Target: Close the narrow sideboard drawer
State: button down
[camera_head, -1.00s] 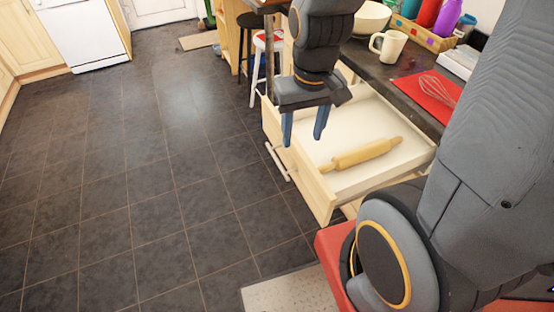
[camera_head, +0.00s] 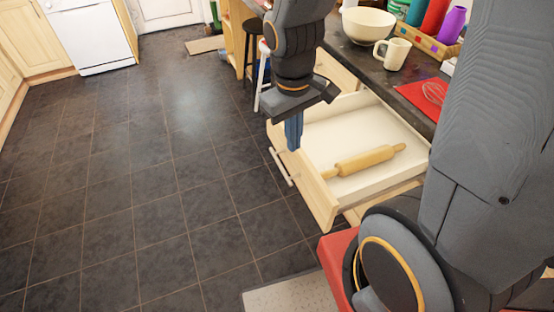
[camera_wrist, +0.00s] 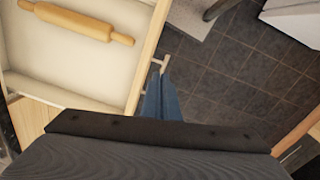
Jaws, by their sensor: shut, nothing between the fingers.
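The pale wooden drawer (camera_head: 318,188) is pulled out from under the dark counter, with its white inside showing. A rolling pin (camera_head: 365,160) lies in it and also shows in the wrist view (camera_wrist: 78,22). A bar handle (camera_head: 281,167) is on the drawer front. My gripper (camera_head: 294,147) is shut and empty, fingers pointing down by the drawer's front edge. In the wrist view the blue fingers (camera_wrist: 163,98) are on the outer side of the front panel, close to the handle (camera_wrist: 160,63). I cannot tell whether they touch it.
The counter (camera_head: 412,98) bears a bowl (camera_head: 368,25), a mug (camera_head: 393,53), a red mat (camera_head: 412,87) with a whisk and a box of bottles. A black stool (camera_head: 252,27) stands beyond the drawer. The tiled floor (camera_head: 140,180) left of the drawer is clear.

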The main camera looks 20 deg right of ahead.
jog(key=w+a+f+n+h+p, duration=0.1)
jog(key=w+a+f+n+h, duration=0.15)
jog(key=a+n, duration=0.5)
jog(key=w+a+f+n+h+p, duration=0.1)
jog(key=w+a+f+n+h, duration=0.15)
jog(key=a+n, duration=0.45)
jog(key=w+d+f+n+p, duration=0.1)
jog(key=d+f+p, duration=0.2)
jog(key=d+f, duration=0.5)
jog(key=shift+w+d+f+p, duration=0.35)
jog(key=shift+d+f, duration=0.05)
jog(key=shift+d, duration=0.45)
